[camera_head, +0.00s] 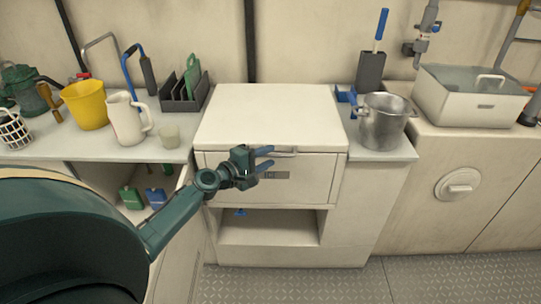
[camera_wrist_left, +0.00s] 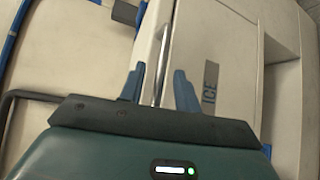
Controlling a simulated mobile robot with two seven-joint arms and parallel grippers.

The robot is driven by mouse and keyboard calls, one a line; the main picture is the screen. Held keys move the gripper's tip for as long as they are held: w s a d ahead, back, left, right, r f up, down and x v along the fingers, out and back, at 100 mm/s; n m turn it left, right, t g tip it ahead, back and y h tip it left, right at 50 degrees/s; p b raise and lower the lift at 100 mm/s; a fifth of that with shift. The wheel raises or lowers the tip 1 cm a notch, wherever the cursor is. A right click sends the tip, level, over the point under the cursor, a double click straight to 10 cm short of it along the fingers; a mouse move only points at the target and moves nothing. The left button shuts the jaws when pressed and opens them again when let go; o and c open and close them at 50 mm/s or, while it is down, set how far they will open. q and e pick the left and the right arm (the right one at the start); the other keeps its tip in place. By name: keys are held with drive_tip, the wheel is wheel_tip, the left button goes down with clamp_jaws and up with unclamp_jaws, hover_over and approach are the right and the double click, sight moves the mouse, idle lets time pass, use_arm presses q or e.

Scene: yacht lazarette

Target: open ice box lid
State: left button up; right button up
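The white ice box has a flat lid (camera_head: 270,112), which lies shut on top. Its front panel (camera_head: 312,182) carries a grey ICE label, also readable in the left wrist view (camera_wrist_left: 210,82). A thin metal bar handle (camera_wrist_left: 161,68) runs along the lid's front edge. My left gripper (camera_head: 265,159) is at this front edge, near its middle. Its blue fingers are apart, and in the left wrist view (camera_wrist_left: 158,88) the bar appears between them; I cannot tell whether they touch it. My right gripper is out of view.
A yellow bucket (camera_head: 84,105), white jug (camera_head: 127,118) and small cup (camera_head: 169,137) stand on the left counter. A steel pot (camera_head: 383,122) stands close to the lid's right side. An open shelf lies below the front panel.

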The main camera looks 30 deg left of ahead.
use_arm(q)
drive_tip(key=shift+x, duration=1)
clamp_jaws()
